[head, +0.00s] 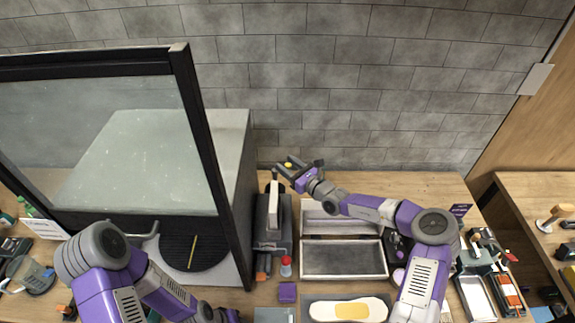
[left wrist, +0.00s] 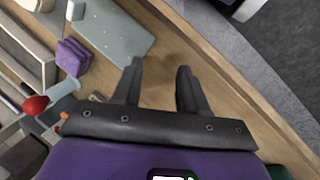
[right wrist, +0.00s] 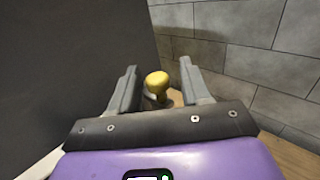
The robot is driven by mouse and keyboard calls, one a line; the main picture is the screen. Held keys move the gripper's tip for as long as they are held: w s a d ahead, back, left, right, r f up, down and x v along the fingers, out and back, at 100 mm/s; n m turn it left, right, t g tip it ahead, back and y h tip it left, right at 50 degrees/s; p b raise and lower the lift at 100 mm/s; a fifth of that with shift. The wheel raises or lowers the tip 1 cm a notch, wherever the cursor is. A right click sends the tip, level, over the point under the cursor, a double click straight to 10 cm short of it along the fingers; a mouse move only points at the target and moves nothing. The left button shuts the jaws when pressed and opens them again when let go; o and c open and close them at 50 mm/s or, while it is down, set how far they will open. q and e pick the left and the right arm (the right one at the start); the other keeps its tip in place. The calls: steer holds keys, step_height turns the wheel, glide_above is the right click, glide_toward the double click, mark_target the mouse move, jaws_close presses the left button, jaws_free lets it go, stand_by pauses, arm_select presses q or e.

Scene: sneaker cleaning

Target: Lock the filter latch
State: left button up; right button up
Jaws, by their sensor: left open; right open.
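A yellow knob (right wrist: 157,82), which looks like the filter latch handle, sits on a dark base near the wall. In the head view the knob (head: 289,165) shows as a small yellow spot at the back of the table, behind a dark grey machine (head: 272,232). My right gripper (head: 287,168) is open at the knob. In the right wrist view the knob appears between the two fingers, with a gap on each side and no visible contact. My left gripper (left wrist: 158,88) is open and empty above the wooden table's front part. In the head view it is mostly cut off at the bottom edge.
A large booth with a black-framed glass door (head: 190,130) stands at the left. An open grey tray (head: 343,262) lies right of the machine.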

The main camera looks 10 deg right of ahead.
arm_select(q)
steer(key=shift+s+r, duration=0.15)
steer(key=shift+s, duration=0.15)
arm_select(e)
steer(key=shift+s+r, duration=0.2)
arm_select(q)
steer(key=shift+w, duration=0.15)
arm_select(e)
steer(key=shift+w+f, duration=0.1)
steer(key=shift+w, duration=0.05)
steer(key=shift+c, duration=1.6)
jaws_close()
